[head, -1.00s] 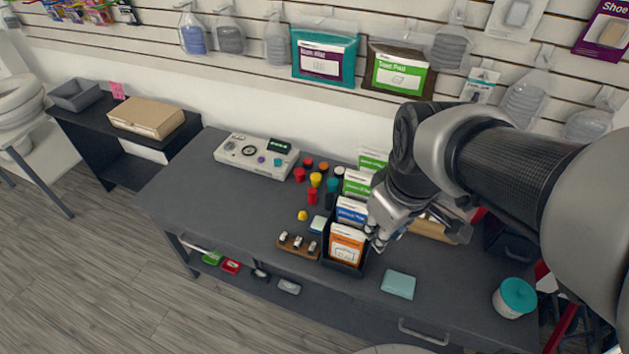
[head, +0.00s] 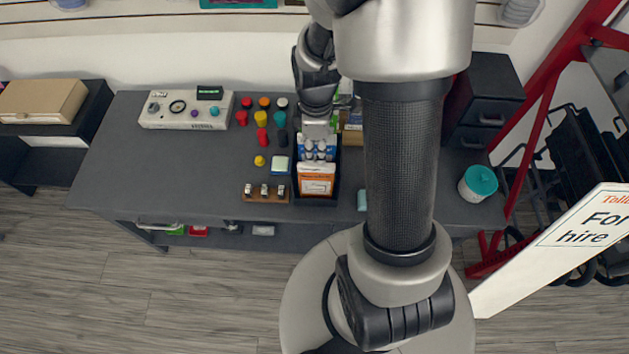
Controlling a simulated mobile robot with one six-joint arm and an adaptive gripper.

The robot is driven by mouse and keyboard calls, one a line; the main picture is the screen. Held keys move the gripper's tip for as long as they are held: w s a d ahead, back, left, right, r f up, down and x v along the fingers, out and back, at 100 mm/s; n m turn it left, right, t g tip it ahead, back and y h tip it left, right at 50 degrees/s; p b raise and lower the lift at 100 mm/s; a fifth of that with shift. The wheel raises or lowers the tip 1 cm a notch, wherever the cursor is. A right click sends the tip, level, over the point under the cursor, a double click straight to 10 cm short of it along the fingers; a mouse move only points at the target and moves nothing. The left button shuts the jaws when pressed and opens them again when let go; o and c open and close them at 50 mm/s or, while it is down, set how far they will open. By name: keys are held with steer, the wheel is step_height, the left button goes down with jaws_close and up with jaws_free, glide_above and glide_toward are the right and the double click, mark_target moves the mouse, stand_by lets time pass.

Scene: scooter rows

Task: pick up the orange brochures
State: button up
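The orange brochures (head: 317,184) stand in the front slot of a black brochure holder (head: 336,196) on the dark grey table. My gripper (head: 318,153) points down over the holder, just behind the orange brochures in the picture. Its fingers are small and overlap the blue brochures, so I cannot tell their opening or any contact. The green brochures farther back are mostly hidden by my arm.
A wooden block with small items (head: 266,192) sits left of the holder. Colored caps, a yellow knob (head: 259,160) and a control box (head: 186,110) lie farther left. A teal-lidded jar (head: 478,183) and black drawers (head: 484,100) stand right. A sign board (head: 560,250) leans at lower right.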

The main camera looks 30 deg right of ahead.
mark_target(316, 165)
step_height(316, 165, down, 9)
steer(key=b, duration=0.2)
steer(key=shift+w+d+r+b, duration=0.15)
steer(key=shift+b, duration=0.2)
steer(key=shift+r, duration=0.1)
steer(key=shift+c, duration=0.2)
jaws_close()
